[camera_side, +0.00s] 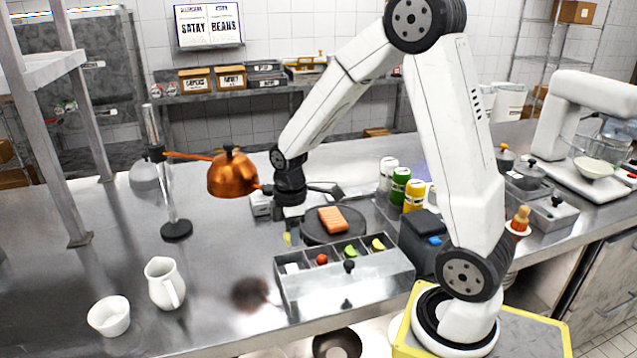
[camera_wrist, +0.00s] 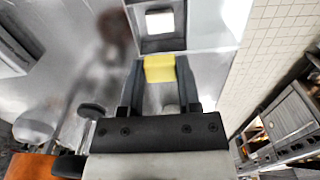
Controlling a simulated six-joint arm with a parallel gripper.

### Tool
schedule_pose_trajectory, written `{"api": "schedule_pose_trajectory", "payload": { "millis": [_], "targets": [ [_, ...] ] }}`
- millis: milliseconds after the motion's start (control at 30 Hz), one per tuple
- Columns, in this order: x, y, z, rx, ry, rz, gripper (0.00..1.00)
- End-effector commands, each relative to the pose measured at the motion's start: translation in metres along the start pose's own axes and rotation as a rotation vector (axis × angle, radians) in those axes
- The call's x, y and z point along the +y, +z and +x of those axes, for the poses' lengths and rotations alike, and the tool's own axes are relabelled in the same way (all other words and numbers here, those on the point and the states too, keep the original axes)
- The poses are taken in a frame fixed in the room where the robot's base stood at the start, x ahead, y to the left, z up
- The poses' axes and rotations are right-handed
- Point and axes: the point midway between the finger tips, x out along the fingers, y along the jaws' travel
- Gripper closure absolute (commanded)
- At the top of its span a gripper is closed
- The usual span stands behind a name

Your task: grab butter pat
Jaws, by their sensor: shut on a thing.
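The butter pat (camera_wrist: 159,68) is a small yellow block between my gripper's two dark fingers in the wrist view. My gripper (camera_wrist: 160,80) is shut on it, with a finger against each side. In the side view a small yellow patch (camera_side: 287,238) shows below my wrist, just left of the dark round plate. The fingers there are small and hard to make out. How high the pat is above the counter I cannot tell.
A steel bin (camera_side: 345,285) with compartments holds a white piece (camera_side: 291,268), a red piece (camera_side: 321,259) and others. An orange block (camera_side: 333,219) lies on the dark plate (camera_side: 313,237). A copper lamp (camera_side: 232,175) hangs left of my wrist. A white pitcher (camera_side: 163,284) stands front left.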

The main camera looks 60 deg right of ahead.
Motion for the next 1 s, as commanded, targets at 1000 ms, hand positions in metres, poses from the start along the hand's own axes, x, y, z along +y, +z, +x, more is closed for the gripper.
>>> {"api": "schedule_pose_trajectory", "payload": {
  "millis": [1000],
  "targets": [
    [0.002,0.005,-0.020,0.000,0.001,0.001,0.86]
  ]
}}
